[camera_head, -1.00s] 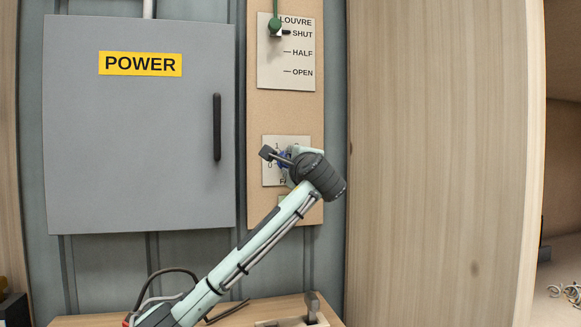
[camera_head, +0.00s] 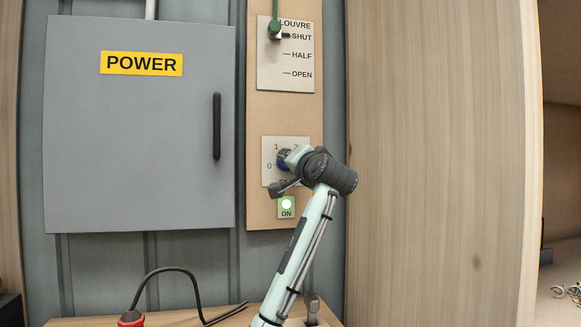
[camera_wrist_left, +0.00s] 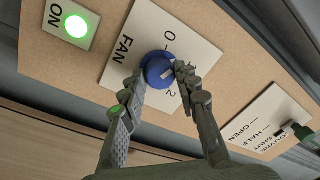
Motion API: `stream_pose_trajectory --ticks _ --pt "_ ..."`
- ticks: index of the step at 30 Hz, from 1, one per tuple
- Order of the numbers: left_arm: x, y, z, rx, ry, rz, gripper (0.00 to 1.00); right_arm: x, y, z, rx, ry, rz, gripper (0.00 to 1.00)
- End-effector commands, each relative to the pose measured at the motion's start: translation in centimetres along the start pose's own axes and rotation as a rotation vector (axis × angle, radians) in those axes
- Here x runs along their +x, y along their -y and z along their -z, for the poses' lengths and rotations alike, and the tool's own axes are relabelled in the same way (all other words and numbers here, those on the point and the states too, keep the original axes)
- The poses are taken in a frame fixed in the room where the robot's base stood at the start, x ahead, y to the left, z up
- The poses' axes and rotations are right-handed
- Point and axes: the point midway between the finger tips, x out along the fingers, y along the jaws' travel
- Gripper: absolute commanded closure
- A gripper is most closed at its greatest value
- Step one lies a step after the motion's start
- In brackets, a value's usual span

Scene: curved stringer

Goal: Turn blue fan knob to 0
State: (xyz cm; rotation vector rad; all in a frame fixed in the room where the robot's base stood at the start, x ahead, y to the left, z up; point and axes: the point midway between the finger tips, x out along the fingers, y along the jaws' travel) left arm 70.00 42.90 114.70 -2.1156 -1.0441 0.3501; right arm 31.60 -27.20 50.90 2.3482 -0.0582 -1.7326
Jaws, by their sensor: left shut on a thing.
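The blue fan knob (camera_head: 283,163) sits on a pale plate marked FAN, with 0 at left and 1 and 2 above in the head view. My left gripper (camera_head: 290,157) is at the knob and partly covers it. In the left wrist view the blue knob (camera_wrist_left: 157,66) lies between the fingertips of my left gripper (camera_wrist_left: 160,77), which is shut on it. A pale mark shows on the knob's face, close to the finger on the 2 side. I cannot tell exactly which number it points to. My right gripper is not in view.
A green lit ON button (camera_head: 286,206) is just below the fan plate. The louvre plate (camera_head: 287,65) with a green lever (camera_head: 275,26) is above. A grey POWER cabinet (camera_head: 140,130) stands at left, a wooden panel (camera_head: 435,170) at right.

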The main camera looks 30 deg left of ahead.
Motion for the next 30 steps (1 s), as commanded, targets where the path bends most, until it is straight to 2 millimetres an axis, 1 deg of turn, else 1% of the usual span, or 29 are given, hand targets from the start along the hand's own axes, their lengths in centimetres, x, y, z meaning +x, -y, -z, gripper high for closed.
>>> stream_pose_trajectory --ticks 1,9,15,21,30 --pt "-0.1 -0.5 -0.2 -0.043 0.007 -0.006 0.98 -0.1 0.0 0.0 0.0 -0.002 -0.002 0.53" --pt "-0.1 -0.4 -0.1 -0.29 0.026 0.005 0.98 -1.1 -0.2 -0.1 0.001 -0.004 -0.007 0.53" --pt "-0.1 -0.4 0.0 -0.44 0.036 0.011 0.98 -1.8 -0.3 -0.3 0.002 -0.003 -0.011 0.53" --pt "-0.1 -0.4 0.0 -0.546 0.043 0.016 0.98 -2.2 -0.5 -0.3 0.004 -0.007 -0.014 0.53" --pt "0.0 -0.3 0.0 -0.616 0.048 0.02 0.98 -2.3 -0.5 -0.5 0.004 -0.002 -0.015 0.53"
